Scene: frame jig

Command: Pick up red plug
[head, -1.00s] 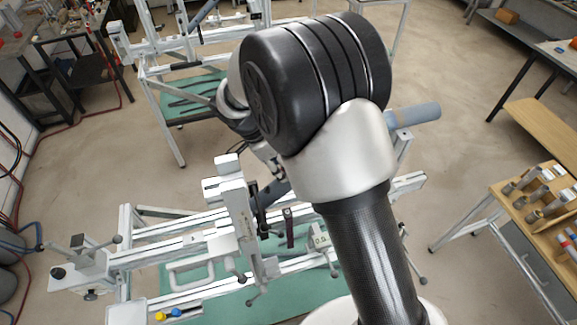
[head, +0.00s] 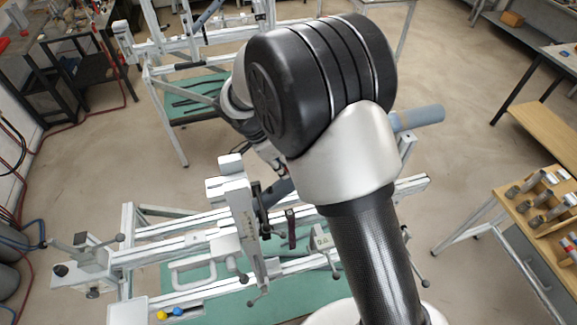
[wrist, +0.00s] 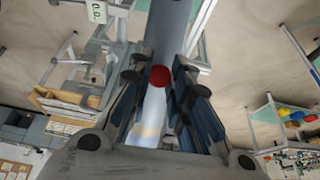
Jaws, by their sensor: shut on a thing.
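The red plug (wrist: 159,76) shows as a small round red face in the wrist view, between the fingers of my gripper (wrist: 158,72). My gripper is shut on it, with a dark finger on each side. A grey-blue tube (wrist: 166,30) runs just beyond the plug; I cannot tell whether the plug touches it or sits in its end. In the head view my own arm hides the plug and the fingertips. A grey-blue tube end (head: 418,117) sticks out to the right of my arm there.
A white frame jig (head: 150,256) with clamps and upright posts stands in front, close to my arm. Yellow and blue plugs (head: 170,313) lie at its lower left. A wooden rack of metal parts (head: 540,205) stands at the right. The floor between is clear.

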